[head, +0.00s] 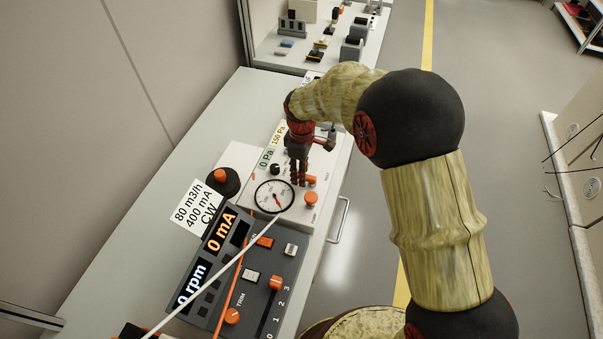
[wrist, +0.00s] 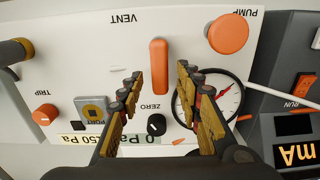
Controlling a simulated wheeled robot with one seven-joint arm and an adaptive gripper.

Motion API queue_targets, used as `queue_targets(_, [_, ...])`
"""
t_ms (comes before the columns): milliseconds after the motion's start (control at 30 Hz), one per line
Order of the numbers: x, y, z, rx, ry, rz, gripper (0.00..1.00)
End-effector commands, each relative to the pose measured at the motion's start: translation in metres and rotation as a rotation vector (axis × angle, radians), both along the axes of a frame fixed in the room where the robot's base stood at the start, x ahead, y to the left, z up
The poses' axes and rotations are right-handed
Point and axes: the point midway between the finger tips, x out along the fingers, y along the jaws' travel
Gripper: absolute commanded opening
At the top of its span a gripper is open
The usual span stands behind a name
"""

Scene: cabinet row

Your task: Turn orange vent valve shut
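The orange vent valve (wrist: 158,62) is an elongated handle on a white panel, near the "VENT" label. It stands upright in the wrist view, its long side running between my fingers. In the head view the vent valve (head: 312,180) shows as a small orange piece beside the fingertips, partly hidden. My gripper (wrist: 159,74) is open and empty, one finger on each side of the handle in the picture, with gaps to both. In the head view my gripper (head: 299,180) points down at the panel. I cannot tell whether the fingertips reach down around the handle.
A round orange pump knob (wrist: 228,33) and a dial gauge (wrist: 226,103) sit close by. A black zero knob (wrist: 156,124) and orange trip knob (wrist: 45,114) are on the same panel. A grey control box (head: 246,270) with cables stands in front.

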Motion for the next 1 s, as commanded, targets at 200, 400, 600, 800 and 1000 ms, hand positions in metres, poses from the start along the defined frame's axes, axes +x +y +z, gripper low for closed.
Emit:
queue_targets(200, [0.0003, 0.0001, 0.0007, 0.0, -0.001, 0.0, 0.34])
queue_targets(400, [0.0002, 0.0, 0.0007, 0.0, -0.001, 0.0, 0.22])
queue_targets(600, [0.0002, 0.0, 0.0007, 0.0, 0.0, 0.0, 0.11])
queue_targets(800, [0.0002, 0.0, 0.0007, 0.0, 0.0, 0.0, 0.0])
queue_targets(1000, [0.0002, 0.0, 0.0007, 0.0, 0.0, -0.001, 0.0])
